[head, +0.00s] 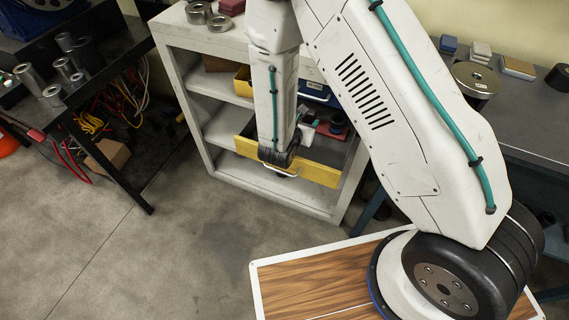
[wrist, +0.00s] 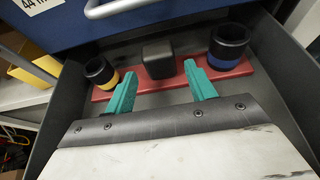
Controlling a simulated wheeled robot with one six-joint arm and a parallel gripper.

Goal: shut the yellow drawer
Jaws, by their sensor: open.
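The yellow drawer (head: 318,172) sticks out of the lower part of the pale shelf unit, with a light bar handle (head: 280,173) on its front. Its dark grey inside fills much of the wrist view (wrist: 62,125). In it lies a red holder (wrist: 222,74) with a yellow-ringed dark cup (wrist: 99,71), a black block (wrist: 158,58) and a blue-ringed dark cup (wrist: 228,45). My gripper (wrist: 160,70) is open and empty, its teal fingers pointing into the drawer over the holder. In the head view my arm hides part of the drawer and most of the gripper.
A blue drawer (wrist: 165,22) with a metal handle is just beyond my fingers, above the yellow drawer. A yellow bin (head: 242,82) sits on a shelf to the left. Benches stand left and right (head: 520,110). The floor in front (head: 190,235) is clear.

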